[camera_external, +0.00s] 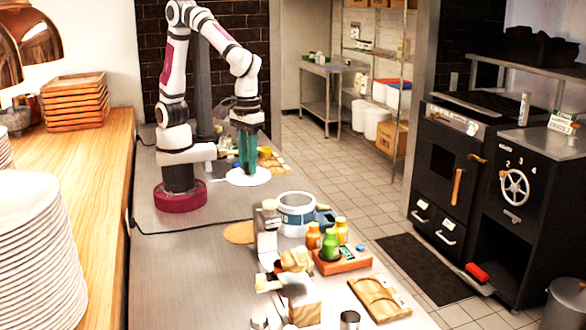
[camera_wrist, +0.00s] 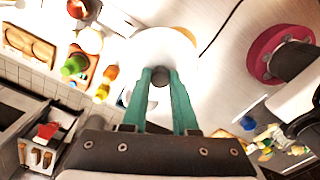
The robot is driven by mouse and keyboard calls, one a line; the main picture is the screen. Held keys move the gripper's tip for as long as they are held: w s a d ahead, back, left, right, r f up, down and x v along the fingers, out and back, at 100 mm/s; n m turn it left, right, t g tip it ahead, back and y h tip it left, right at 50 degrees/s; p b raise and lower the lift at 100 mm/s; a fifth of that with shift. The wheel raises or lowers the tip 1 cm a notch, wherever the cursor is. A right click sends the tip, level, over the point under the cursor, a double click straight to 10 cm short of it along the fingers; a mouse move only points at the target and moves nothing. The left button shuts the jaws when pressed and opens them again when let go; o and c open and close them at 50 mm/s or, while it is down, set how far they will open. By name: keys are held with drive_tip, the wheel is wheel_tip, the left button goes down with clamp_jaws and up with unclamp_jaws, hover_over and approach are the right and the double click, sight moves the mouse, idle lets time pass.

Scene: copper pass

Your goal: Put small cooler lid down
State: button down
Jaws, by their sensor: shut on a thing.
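The small cooler lid is a round white disc (camera_external: 243,180) close to the steel counter, just right of my arm's base in the external view. In the wrist view the white lid (camera_wrist: 183,47) lies flat across my fingertips, with a dark grey knob (camera_wrist: 160,77) at its middle. My gripper (camera_external: 248,172) points down with its green fingers over the lid. In the wrist view the fingers (camera_wrist: 160,80) are shut on the knob. I cannot tell whether the lid touches the counter. A white and blue round container (camera_external: 296,215), likely the cooler, stands open in front.
Orange, green and yellow bottles (camera_external: 330,243) stand in a tray beside the container. A wooden board (camera_external: 380,298) lies nearer the camera. Small food items (camera_external: 272,160) lie behind the lid. Bare steel counter (camera_external: 190,260) shows at the front left.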

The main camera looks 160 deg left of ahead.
drive_tip(key=s+d+f, duration=0.3)
drive_tip(key=d+f, duration=0.1)
drive_tip(key=d, duration=0.2)
drive_tip(key=s+d+f, duration=0.2)
drive_tip(key=d+f, duration=0.1)
drive_tip(key=d, duration=0.3)
drive_tip(key=a+f, duration=0.2)
drive_tip(key=a, duration=0.1)
drive_tip(key=a+f, duration=0.3)
drive_tip(key=a, duration=0.1)
drive_tip(key=a+f, duration=0.2)
drive_tip(key=a, duration=0.2)
drive_tip(key=shift+s+f, duration=0.1)
drive_tip(key=shift+f, duration=2)
drive_tip(key=c, duration=0.7)
unclamp_jaws()
drive_tip(key=shift+f, duration=0.1)
